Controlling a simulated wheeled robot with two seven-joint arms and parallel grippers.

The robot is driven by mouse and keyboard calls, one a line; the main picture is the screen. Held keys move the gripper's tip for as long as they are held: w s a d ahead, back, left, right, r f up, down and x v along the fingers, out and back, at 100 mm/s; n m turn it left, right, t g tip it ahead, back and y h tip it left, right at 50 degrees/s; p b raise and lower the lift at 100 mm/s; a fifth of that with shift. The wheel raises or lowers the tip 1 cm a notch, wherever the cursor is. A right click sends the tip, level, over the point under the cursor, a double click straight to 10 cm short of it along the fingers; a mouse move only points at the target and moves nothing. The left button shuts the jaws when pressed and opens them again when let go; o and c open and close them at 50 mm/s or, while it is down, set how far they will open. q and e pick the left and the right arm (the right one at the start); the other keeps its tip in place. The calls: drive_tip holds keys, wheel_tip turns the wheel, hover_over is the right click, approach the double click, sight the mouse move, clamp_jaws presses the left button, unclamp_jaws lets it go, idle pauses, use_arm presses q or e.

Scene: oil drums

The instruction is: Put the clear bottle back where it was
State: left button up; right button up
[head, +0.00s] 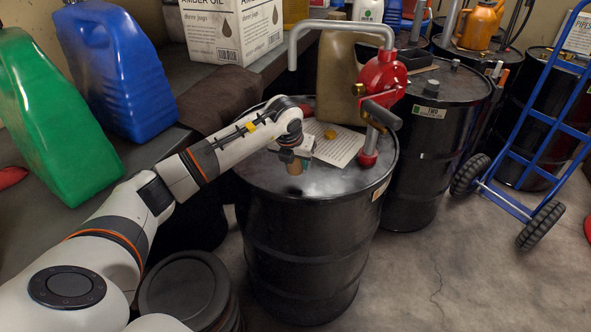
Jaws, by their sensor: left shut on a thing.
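My left gripper (291,156) is over the top of the nearest black drum (310,232), at the end of the arm from the left. It is shut on a small amber-brown thing (294,168), which appears to be the clear bottle with dark contents. Only its lower part shows; the gripper hides the rest. I cannot tell whether its base touches the drum lid. My right gripper is not in view.
A red hand pump (383,78) with a grey spout stands on the drum's right side. Green (55,125) and blue (112,70) jugs stand left. A blue hand truck (540,120) stands right.

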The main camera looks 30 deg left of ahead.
sight(296, 171)
use_arm(q)
wheel_tip(296, 171, down, 3)
drive_tip(key=shift+f+p, duration=0.2)
drive_tip(key=shift+p, duration=0.15)
drive_tip(key=shift+f, duration=0.15)
drive_tip(key=shift+f, duration=0.1)
drive_tip(key=o, duration=1)
